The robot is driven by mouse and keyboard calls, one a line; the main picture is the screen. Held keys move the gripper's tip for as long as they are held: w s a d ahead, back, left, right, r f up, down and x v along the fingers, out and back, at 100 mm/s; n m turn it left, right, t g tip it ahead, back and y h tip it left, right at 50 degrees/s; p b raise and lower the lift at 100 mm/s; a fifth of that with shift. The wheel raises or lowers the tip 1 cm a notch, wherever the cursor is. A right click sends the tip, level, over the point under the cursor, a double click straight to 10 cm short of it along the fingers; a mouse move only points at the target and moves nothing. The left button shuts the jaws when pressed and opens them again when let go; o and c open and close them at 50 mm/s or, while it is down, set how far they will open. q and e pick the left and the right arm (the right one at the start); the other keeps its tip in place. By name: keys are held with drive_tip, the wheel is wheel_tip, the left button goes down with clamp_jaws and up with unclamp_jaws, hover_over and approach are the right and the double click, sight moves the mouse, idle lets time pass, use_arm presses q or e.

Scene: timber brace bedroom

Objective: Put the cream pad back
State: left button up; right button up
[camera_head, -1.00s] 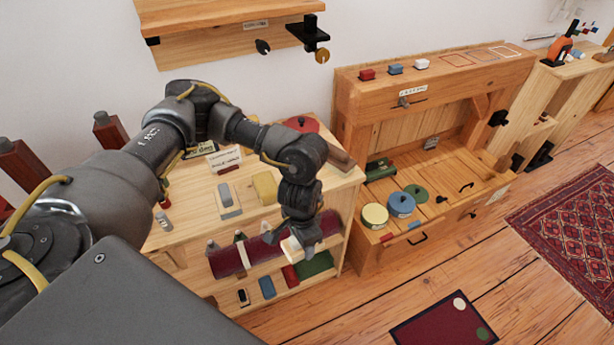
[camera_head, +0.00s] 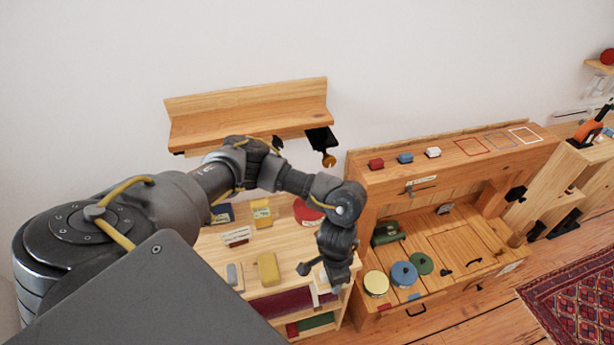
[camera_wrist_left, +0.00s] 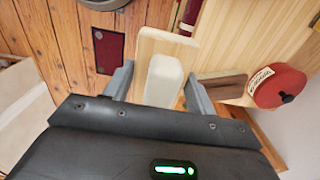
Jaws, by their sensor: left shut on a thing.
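My left gripper (camera_wrist_left: 160,95) is shut on a pale cream block, which I take to be the cream pad (camera_wrist_left: 164,78). It stands out between the two fingers in the left wrist view. A pale wooden surface shows just beyond it; I cannot tell whether they touch. In the head view the left gripper (camera_head: 328,282) hangs over the front right of the low wooden shelf unit (camera_head: 295,272), and the pad is mostly hidden there. My right gripper is not in view.
A yellow block (camera_head: 268,268) and a red round thing (camera_head: 307,212) are on the unit's top. The wooden bench (camera_head: 450,250) to the right holds cream (camera_head: 376,283), blue (camera_head: 404,274) and green (camera_head: 421,263) round things. A wall shelf (camera_head: 250,110) is above.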

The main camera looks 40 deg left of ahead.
use_arm(q)
drive_tip(key=shift+s+a+f, duration=0.1)
drive_tip(key=shift+a+f, duration=0.1)
drive_tip(key=shift+a, duration=0.2)
drive_tip(key=w+a+f+b, duration=0.1)
drive_tip(key=a+f, duration=0.1)
drive_tip(key=a, duration=0.1)
drive_tip(key=w+a+f+b, duration=0.1)
drive_tip(key=a+f+b, duration=0.1)
drive_tip(key=a+f, duration=0.1)
drive_tip(key=w+a+f+b, duration=0.1)
drive_tip(key=a+f, duration=0.2)
drive_tip(key=a, duration=0.2)
drive_tip(key=shift+w+a, duration=0.1)
drive_tip(key=shift+w, duration=0.2)
drive_tip(key=shift+w+a+f+b, duration=0.25)
drive_tip(key=shift+a+f+b, duration=0.1)
drive_tip(key=shift+a, duration=0.1)
drive_tip(key=f, duration=0.3)
drive_tip(key=shift+a+f+b, duration=0.15)
drive_tip(key=shift+a+b, duration=0.2)
drive_tip(key=shift+a, duration=0.05)
drive_tip(key=shift+w+f, duration=0.15)
drive_tip(key=shift+f, duration=0.15)
